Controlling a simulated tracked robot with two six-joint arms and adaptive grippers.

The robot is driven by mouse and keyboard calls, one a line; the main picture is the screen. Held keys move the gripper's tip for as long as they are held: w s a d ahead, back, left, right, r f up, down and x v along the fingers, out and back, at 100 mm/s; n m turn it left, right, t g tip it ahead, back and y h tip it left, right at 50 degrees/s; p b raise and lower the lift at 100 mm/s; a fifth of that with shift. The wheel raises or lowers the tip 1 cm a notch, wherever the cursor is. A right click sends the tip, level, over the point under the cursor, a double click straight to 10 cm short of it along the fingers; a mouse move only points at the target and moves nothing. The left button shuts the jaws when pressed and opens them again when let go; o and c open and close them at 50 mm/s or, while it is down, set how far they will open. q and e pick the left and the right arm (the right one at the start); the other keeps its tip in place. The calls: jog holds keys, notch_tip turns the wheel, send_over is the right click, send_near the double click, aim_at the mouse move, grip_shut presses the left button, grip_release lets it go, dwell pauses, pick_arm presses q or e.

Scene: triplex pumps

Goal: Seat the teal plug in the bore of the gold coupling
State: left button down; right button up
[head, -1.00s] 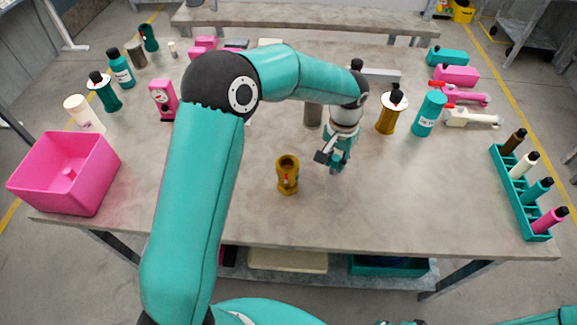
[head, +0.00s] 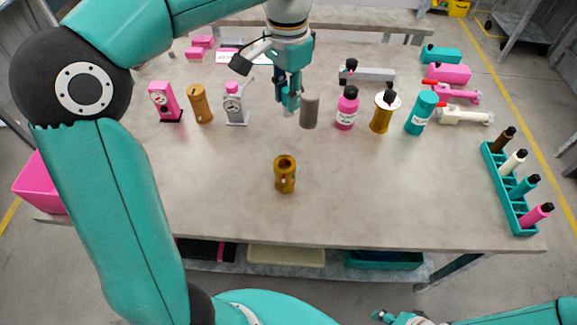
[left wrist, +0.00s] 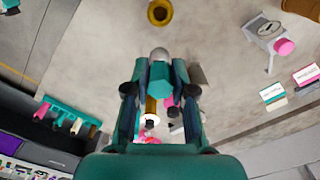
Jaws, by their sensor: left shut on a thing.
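The gold coupling (head: 285,178) stands upright on the table, its dark bore facing up. It also shows at the top of the left wrist view (left wrist: 160,12). My left gripper (head: 288,92) is above the table, beyond the coupling in the head view and apart from it. It is shut on the teal plug (left wrist: 160,80), which has a rounded silver tip pointing out of the jaws. The plug (head: 290,102) is partly hidden by the fingers in the head view. Part of my right gripper (head: 395,317) shows at the bottom edge, too little to tell its jaws.
A grey cylinder (head: 309,111), a pink bottle (head: 347,108) and a gold container (head: 382,113) stand right of the left gripper. Gauges and a brown cylinder (head: 201,104) stand left. A teal rack (head: 510,190) is at the right edge. The table around the coupling is clear.

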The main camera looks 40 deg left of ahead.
aim_at(285, 158)
pick_arm(q)
jog(key=shift+s+a+r, duration=0.15)
jog(key=shift+s+r, duration=0.15)
jog(key=shift+s, duration=0.05)
notch_tip(285, 158, down, 20)
jog(key=shift+r, duration=0.25)
jog(key=shift+f, duration=0.1)
jog(key=shift+s+f+b, duration=0.1)
jog(key=shift+f+b, duration=0.15)
jog(key=shift+b, duration=0.3)
jog(key=c, duration=1.2)
grip_release()
jog(key=shift+o, duration=1.1)
jog(key=shift+f, duration=0.1)
jog(key=shift+r, duration=0.2)
